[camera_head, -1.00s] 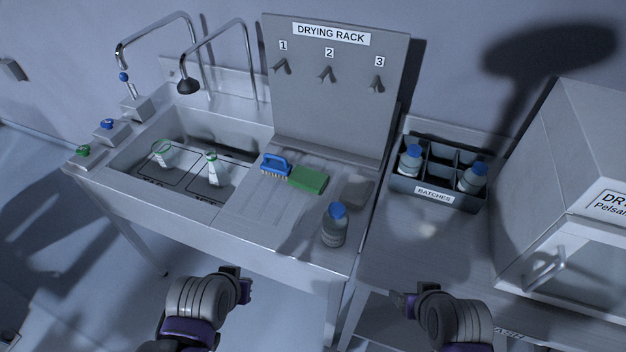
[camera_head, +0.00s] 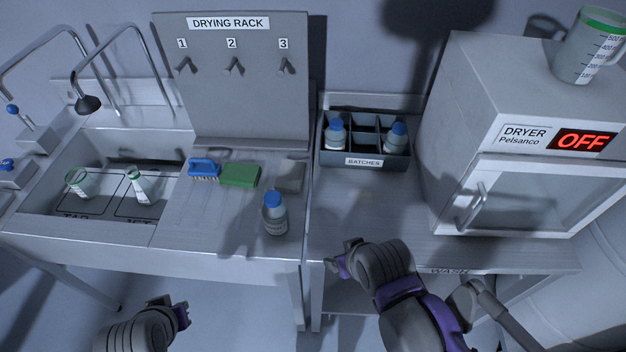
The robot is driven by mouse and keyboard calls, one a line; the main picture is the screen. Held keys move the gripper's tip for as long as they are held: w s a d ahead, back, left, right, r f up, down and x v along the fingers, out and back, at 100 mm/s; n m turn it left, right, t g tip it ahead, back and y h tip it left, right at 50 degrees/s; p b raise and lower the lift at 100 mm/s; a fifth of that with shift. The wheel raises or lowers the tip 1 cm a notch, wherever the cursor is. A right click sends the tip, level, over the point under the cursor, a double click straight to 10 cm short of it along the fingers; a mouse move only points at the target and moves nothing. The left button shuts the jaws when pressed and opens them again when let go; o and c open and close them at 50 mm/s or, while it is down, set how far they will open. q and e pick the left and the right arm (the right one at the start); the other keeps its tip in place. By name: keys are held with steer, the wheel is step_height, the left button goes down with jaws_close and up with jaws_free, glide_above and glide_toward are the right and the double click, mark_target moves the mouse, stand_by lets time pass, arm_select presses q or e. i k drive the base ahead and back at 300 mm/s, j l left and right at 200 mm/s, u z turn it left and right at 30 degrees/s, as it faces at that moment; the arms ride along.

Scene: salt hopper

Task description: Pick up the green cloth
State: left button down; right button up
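The green cloth (camera_head: 240,175) looks like a flat, thick green block. It lies on the sink's drainboard between a blue-handled brush (camera_head: 204,169) and a grey pad (camera_head: 290,175). My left gripper (camera_head: 181,315) is low in front of the sink unit, well short of the cloth. My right gripper (camera_head: 340,262) is near the front edge of the right-hand counter, to the right of and nearer than the cloth. Neither gripper touches the cloth. I see nothing held, but the fingers are too small and turned to show their opening.
A blue-capped bottle (camera_head: 275,214) stands on the drainboard in front of the grey pad. The sink (camera_head: 60,148) at left holds two glass vessels. The drying rack board (camera_head: 235,100) rises behind. A batches crate (camera_head: 365,158) with two bottles and the dryer (camera_head: 520,150), reading OFF, stand right.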

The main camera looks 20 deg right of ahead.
mark_target(244, 175)
steer(key=l+u, duration=0.1)
steer(key=u, duration=1.4)
steer(key=k+l+u, duration=0.1)
steer(key=k+l, duration=0.15)
steer(key=k+l+u, duration=0.1)
steer(key=k, duration=0.35)
steer(key=i+l, duration=0.1)
steer(key=i, duration=0.4)
